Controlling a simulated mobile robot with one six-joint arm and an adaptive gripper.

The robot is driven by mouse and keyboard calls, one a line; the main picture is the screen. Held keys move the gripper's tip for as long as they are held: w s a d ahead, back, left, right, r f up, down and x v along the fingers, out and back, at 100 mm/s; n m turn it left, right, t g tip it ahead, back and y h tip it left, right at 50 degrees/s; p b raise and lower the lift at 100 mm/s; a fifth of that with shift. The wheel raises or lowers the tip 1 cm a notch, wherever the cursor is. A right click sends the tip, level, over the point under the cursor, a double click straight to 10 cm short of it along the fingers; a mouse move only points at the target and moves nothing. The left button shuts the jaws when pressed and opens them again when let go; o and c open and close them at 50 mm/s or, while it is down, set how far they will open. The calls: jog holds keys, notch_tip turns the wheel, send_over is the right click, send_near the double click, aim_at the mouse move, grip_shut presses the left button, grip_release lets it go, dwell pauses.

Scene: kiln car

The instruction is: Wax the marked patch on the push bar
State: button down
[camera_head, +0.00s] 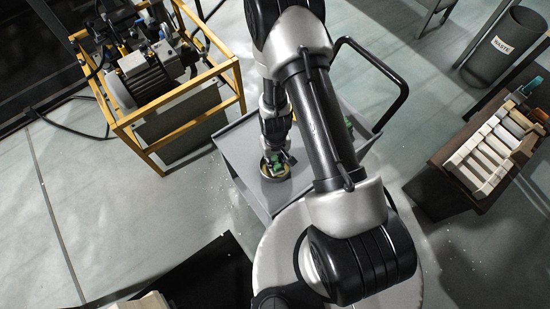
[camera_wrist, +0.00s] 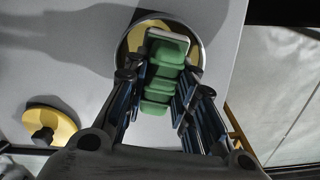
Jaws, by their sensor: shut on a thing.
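My gripper (camera_wrist: 160,85) is shut on a green block-shaped applicator (camera_wrist: 160,75) with a pale pad at its far end. In the wrist view the pad overlaps a round tin (camera_wrist: 119,58) with yellow wax inside; I cannot tell whether it touches the wax. The tin stands on the grey cart top (camera_head: 238,150), and my gripper also shows above it in the head view (camera_head: 275,150). A black looped bar (camera_head: 391,80) rises at the cart's far right side. I see no marked patch on it, and cannot tell whether it is the task's push bar.
A yellow disc with a dark knob (camera_wrist: 52,122) lies on the cart. A yellow frame (camera_head: 165,140) with a motor stands left. A shelf of pale blocks (camera_head: 490,150) and a waste bin (camera_head: 500,50) stand right.

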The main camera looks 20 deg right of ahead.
aim_at(275, 158)
jog(key=shift+f+b, duration=0.35)
jog(key=shift+f, duration=0.1)
dwell(1.1)
jog(key=shift+r, duration=0.1)
notch_tip(275, 158, up, 7)
jog(key=p, duration=0.6)
jog(key=shift+p, duration=0.4)
jog(key=shift+w, duration=0.1)
dwell(0.4)
